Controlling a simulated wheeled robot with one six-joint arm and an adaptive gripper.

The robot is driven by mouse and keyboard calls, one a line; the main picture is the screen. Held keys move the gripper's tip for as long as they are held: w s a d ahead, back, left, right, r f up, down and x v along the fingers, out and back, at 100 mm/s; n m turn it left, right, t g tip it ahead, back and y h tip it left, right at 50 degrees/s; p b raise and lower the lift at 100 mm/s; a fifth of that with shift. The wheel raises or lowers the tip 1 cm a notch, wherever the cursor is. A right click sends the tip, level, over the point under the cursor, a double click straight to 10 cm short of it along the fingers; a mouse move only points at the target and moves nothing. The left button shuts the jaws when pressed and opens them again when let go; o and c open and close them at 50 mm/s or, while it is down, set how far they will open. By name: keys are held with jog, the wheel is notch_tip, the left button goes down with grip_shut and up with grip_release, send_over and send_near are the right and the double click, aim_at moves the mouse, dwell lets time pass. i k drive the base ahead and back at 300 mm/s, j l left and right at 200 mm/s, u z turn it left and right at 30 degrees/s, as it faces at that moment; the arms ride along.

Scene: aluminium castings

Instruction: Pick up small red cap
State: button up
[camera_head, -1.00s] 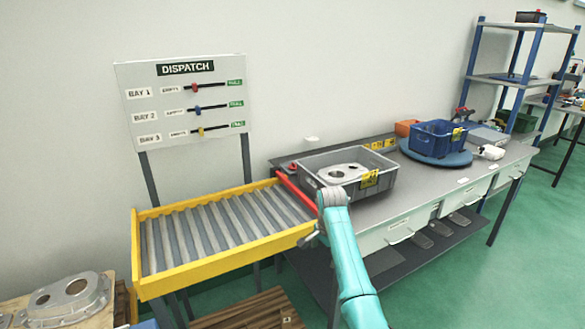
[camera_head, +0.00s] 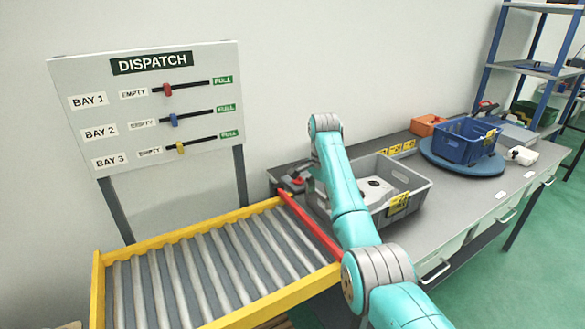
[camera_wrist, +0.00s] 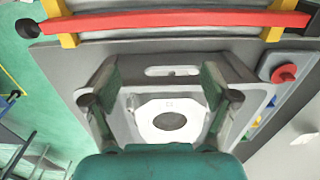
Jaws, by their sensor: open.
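A small red piece (camera_head: 298,181) sits on a grey block at the left end of the workbench, by the red bar. In the wrist view this red piece (camera_wrist: 285,73) is at the right, low and round-looking, beside the grey tote. I cannot tell for sure that it is the cap. My gripper (camera_wrist: 160,85) is open and empty, its fingers spread above the grey tote (camera_wrist: 240,70) and the pale casting (camera_wrist: 145,122) in it. The red piece is to the right of the fingers, apart from them. In the head view my arm hides the gripper.
A red bar (camera_head: 312,226) crosses the end of the yellow roller conveyor (camera_head: 98,285). The tote (camera_head: 413,185) stands close to the red piece. A blue crate (camera_head: 463,144) on a turntable is farther right. The dispatch board (camera_head: 75,82) stands behind the conveyor.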

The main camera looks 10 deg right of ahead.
aim_at(299, 181)
jog(key=i, duration=0.9)
jog(key=l, duration=0.3)
jog(key=i, duration=0.05)
